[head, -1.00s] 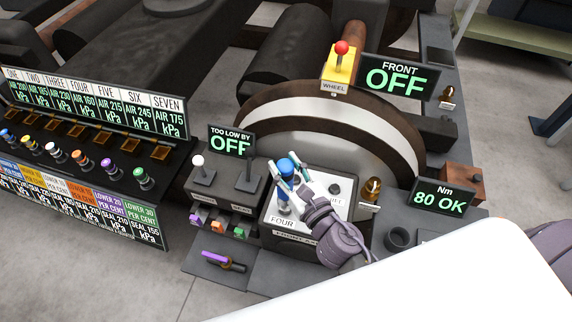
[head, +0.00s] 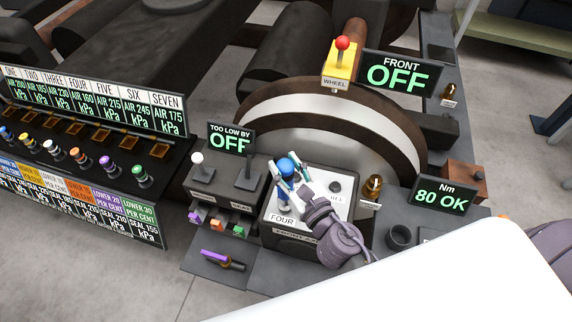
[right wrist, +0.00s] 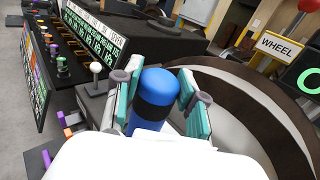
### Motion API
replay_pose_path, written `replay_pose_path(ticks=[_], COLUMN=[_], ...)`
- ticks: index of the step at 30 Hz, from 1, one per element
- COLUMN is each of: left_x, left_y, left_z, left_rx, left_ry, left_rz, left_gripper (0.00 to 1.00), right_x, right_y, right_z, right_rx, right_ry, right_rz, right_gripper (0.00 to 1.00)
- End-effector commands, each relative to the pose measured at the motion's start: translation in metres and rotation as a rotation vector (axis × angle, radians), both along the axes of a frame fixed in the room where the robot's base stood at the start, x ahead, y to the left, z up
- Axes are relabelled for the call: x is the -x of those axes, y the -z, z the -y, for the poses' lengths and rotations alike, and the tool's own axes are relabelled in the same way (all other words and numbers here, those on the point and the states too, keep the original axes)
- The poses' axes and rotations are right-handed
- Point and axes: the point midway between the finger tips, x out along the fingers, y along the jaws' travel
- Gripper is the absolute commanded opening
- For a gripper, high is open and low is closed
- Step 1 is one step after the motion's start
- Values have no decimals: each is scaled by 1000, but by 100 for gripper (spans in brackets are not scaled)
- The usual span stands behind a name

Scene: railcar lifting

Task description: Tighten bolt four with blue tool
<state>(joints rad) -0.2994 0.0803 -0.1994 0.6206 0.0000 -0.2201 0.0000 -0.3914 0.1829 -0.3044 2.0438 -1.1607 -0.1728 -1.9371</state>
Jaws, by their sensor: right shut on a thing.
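The blue tool (head: 285,168) stands upright on the white-topped block (head: 312,213) at the spot labelled FOUR. The bolt under it is hidden by the tool. My right gripper (head: 287,176) is around the blue tool with one finger on each side. In the right wrist view the blue tool (right wrist: 155,95), with a black band, sits between the teal finger pads of my right gripper (right wrist: 158,97). The Nm display (head: 440,196) reads 80 OK. My left gripper is not in view.
A purple-handled tool (head: 222,259) lies on the grey tray at the front. A lever with a white knob (head: 198,166) stands left of the block. A yellow WHEEL box (head: 340,66) with a red knob is behind. An empty round holder (head: 400,237) is at right.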

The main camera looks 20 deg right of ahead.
Motion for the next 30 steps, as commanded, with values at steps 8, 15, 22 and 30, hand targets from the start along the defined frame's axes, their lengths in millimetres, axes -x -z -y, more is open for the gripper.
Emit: replay_pose_path(ticks=[8, 15, 22, 30], left_x=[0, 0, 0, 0], left_y=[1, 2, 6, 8], left_z=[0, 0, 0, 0], left_rx=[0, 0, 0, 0], left_ry=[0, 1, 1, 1], left_rz=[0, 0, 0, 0], left_gripper=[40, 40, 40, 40], right_x=[0, 0, 0, 0], right_y=[1, 1, 6, 8], right_z=[0, 0, 0, 0], right_rx=[-1, -1, -1, 0], right_ry=[-1, -1, -1, 0], right_rz=[3, 3, 3, 3], right_gripper=[0, 0, 0, 0])
